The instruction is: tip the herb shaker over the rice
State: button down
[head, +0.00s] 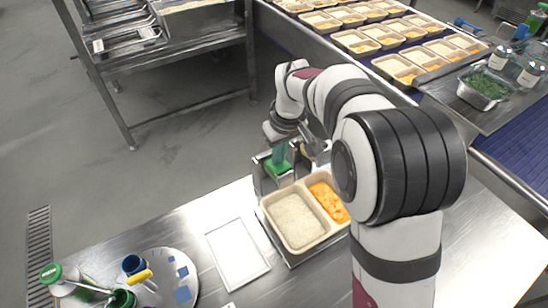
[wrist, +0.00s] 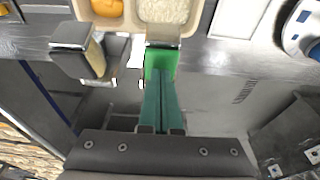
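The likely herb shaker is a white jar with a green lid (head: 51,273), standing on the round caddy at the lower left of the head view. My gripper (head: 278,164) is beyond the far end of the meal tray, well away from that jar. Its two teal fingers lie side by side in the wrist view (wrist: 160,75), with a bright green piece at their tips. I cannot tell whether that piece is part of the fingers. The rice (head: 294,219) fills the left compartment of the tray (head: 271,236) and partly shows in the wrist view (wrist: 163,10).
Orange food (head: 328,201) fills the tray's other compartment. Metal posts (wrist: 70,36) flank the fingers. A white rectangular plate (head: 237,254) lies left of the tray. The round caddy (head: 180,253) also holds a blue cup (head: 133,264). Filled trays line the conveyor behind.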

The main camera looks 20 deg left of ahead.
jog(key=shift+s+d+f, duration=0.2)
jog(key=shift+f, duration=0.45)
jog(key=shift+s+d+f, duration=0.15)
jog(key=shift+f, duration=0.5)
jog(key=shift+s+d+f, duration=0.2)
jog(key=shift+f, duration=0.45)
jog(key=shift+w+a+r, duration=0.2)
jog(key=shift+r, duration=0.85)
jog(key=shift+w+a+r, duration=0.2)
jog(key=shift+a+r, duration=0.05)
jog(key=shift+r, duration=0.75)
jog(key=shift+w+a+r, duration=0.2)
jog(key=shift+r, duration=0.85)
jog(key=shift+r, duration=0.35)
notch_tip(320, 180, up, 6)
send_over(282, 167)
jog(key=w+a, duration=0.1)
jog(key=shift+w+a+f, duration=0.1)
jog(key=shift+f, duration=1.6)
jog(key=shift+w+a+f, duration=0.1)
jog(key=shift+f, duration=1.6)
jog(key=shift+f, duration=0.25)
